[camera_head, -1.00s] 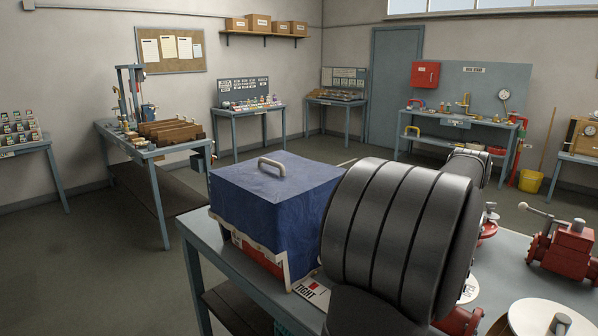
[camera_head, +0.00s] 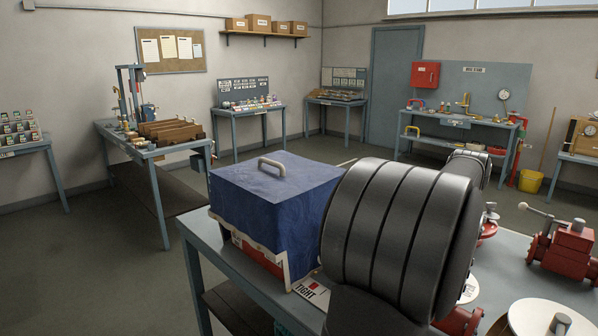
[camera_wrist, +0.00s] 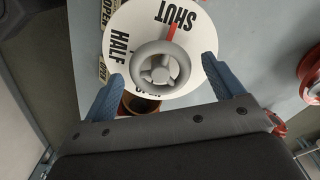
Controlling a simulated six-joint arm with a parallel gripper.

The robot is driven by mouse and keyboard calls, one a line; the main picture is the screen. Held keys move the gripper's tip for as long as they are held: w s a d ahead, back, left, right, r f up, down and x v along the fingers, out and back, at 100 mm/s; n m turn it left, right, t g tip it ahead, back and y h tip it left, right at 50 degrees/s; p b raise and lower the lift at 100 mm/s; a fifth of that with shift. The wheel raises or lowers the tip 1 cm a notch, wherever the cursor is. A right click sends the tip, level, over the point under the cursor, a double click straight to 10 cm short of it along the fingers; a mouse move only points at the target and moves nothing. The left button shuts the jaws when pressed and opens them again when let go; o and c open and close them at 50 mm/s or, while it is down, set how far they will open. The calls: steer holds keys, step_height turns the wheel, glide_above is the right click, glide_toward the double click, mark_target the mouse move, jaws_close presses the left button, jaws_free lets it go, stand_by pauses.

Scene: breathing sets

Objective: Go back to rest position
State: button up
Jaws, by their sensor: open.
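My gripper (camera_wrist: 157,75) shows in the wrist view with its two blue fingers spread wide apart, open and empty. Between and beyond the fingertips is a grey handwheel (camera_wrist: 160,68) on a round white dial (camera_wrist: 185,18) marked SHUT and HALF, with a red pointer at SHUT. I cannot tell the exact gap between fingers and wheel. In the head view my dark arm covers the middle of the bench, and my gripper is hidden behind it.
A blue-covered box (camera_head: 272,190) with a handle stands on the bench's left end, beside a TIGHT label (camera_head: 312,291). A red machine (camera_head: 562,247) and a white round disc (camera_head: 552,318) are on the right. Other benches stand farther back.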

steer(key=n, duration=0.3)
steer(key=shift+n, duration=2.4)
